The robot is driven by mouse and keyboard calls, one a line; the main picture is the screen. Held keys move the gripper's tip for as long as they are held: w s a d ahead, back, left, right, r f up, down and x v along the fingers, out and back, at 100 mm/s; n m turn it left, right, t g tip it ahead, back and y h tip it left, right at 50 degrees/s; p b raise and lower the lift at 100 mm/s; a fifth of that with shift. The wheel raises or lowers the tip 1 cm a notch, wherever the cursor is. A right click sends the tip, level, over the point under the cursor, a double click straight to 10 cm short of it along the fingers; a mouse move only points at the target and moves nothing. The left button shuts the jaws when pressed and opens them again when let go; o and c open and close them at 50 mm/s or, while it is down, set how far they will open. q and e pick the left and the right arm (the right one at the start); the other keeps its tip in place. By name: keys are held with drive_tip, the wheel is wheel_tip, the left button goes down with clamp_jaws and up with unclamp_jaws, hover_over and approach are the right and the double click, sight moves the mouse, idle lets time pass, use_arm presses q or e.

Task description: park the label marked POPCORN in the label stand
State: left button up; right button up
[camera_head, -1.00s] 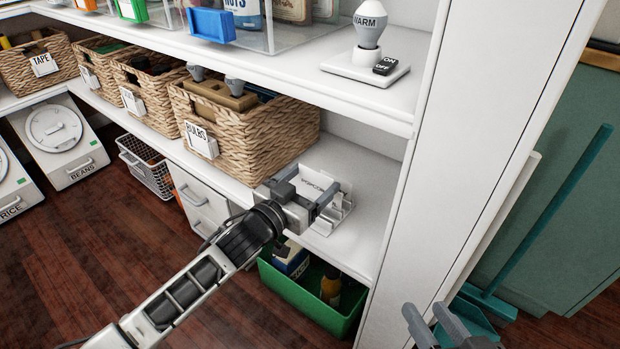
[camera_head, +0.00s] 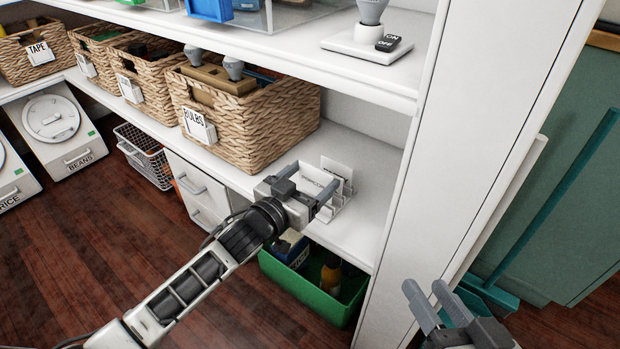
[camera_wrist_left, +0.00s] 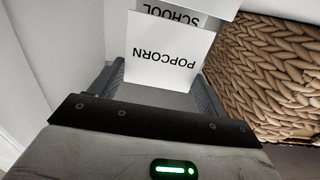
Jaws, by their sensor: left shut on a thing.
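The white POPCORN label (camera_wrist_left: 163,52) is between the fingers of my left gripper (camera_head: 312,180), which is shut on it. In the head view the label (camera_head: 318,176) is at the label stand (camera_head: 342,203), a light-coloured holder on the lower white shelf. The SCHOOL label (camera_wrist_left: 182,13) stands just behind it in the left wrist view; a white card (camera_head: 338,168) shows there in the head view. Whether the POPCORN label's lower edge touches the stand is hidden. My right gripper (camera_head: 424,292) is open and empty at the lower right.
The BULBS basket (camera_head: 255,130) stands close to the left of the stand. A white upright panel (camera_head: 450,150) closes the shelf at the right. The upper shelf (camera_head: 350,75) hangs above, with a lamp switch base (camera_head: 355,42). A green bin (camera_head: 305,285) is below.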

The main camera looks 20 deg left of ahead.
sight(315, 188)
use_arm(q)
drive_tip(key=shift+p, duration=0.8)
use_arm(e)
drive_tip(key=shift+r, duration=0.7)
idle(0.3)
use_arm(q)
drive_tip(key=shift+f+b, duration=1.2)
drive_tip(key=shift+f, duration=0.65)
use_arm(e)
drive_tip(key=shift+f, duration=1.05)
use_arm(q)
drive_tip(key=o, duration=1)
drive_tip(key=p+v, duration=0.4)
drive_tip(key=v, duration=1.2)
drive_tip(key=shift+p, duration=0.35)
use_arm(e)
drive_tip(key=shift+s+d+f+n+g+h, duration=0.35)
drive_tip(key=shift+d+f+n+g+h, duration=0.25)
drive_tip(key=shift+f+n+g+h, duration=0.1)
use_arm(q)
drive_tip(key=shift+r, duration=0.1)
use_arm(e)
drive_tip(key=shift+r, duration=0.1)
